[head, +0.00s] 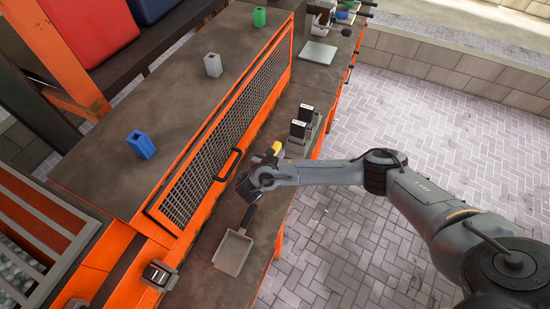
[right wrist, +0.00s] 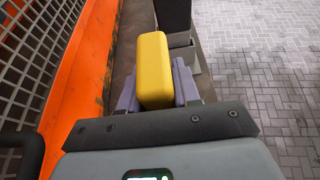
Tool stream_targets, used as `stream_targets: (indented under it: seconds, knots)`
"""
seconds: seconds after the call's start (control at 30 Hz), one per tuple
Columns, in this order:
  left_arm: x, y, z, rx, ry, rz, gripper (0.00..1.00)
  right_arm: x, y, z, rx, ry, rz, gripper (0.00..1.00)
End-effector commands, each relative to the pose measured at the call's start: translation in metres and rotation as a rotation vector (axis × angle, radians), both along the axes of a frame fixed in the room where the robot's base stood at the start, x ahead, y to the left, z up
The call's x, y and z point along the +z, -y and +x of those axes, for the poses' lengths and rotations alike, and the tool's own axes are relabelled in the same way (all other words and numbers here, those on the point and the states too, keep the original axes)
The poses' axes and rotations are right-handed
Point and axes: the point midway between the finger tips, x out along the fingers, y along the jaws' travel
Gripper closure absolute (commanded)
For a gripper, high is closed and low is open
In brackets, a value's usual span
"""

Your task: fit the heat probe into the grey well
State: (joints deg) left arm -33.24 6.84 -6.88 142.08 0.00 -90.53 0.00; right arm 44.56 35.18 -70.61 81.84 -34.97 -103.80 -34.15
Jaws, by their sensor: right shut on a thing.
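My right gripper (head: 270,155) is low over the narrow front ledge, beside the mesh panel. It is shut on a yellow block-like piece, which I take to be the heat probe (head: 277,147). In the right wrist view the yellow piece (right wrist: 155,70) sits between the purple-grey fingers (right wrist: 158,92); its lower end is hidden. The grey well (head: 212,65) is a small upright block with a dark opening on the upper worktop, far from the gripper. A blue block (head: 142,145) and a green block (head: 260,17) of like shape stand on the same worktop. My left gripper is not in view.
The orange-framed mesh panel (head: 225,125) with a black handle stands between worktop and ledge. Black-topped devices (head: 298,129) in grey holders stand just beyond my right gripper. A grey pan (head: 233,252) lies nearer. The worktop between the blocks is clear.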

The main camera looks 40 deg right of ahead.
Motion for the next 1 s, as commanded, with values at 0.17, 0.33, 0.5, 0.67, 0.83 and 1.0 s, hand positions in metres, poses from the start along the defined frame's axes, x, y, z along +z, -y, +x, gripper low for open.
stream_targets:
  seconds: [0.17,0.33,0.5,0.67,0.83,1.0]
  knots:
    - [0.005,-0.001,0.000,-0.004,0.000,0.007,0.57,0.034,0.000,0.000,0.001,0.001,0.001,1.00]
    - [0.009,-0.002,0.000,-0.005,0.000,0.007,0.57,0.058,0.000,0.000,0.000,0.001,0.000,1.00]
    - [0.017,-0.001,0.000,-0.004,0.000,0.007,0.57,0.076,0.000,0.000,0.000,0.001,0.000,1.00]
    - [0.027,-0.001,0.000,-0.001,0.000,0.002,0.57,0.088,0.000,0.000,-0.001,0.000,-0.001,1.00]
    - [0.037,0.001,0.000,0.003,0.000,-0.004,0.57,0.098,0.000,0.000,0.000,0.000,-0.001,1.00]
    - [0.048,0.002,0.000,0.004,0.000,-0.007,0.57,0.108,0.000,0.000,0.000,0.000,-0.001,1.00]
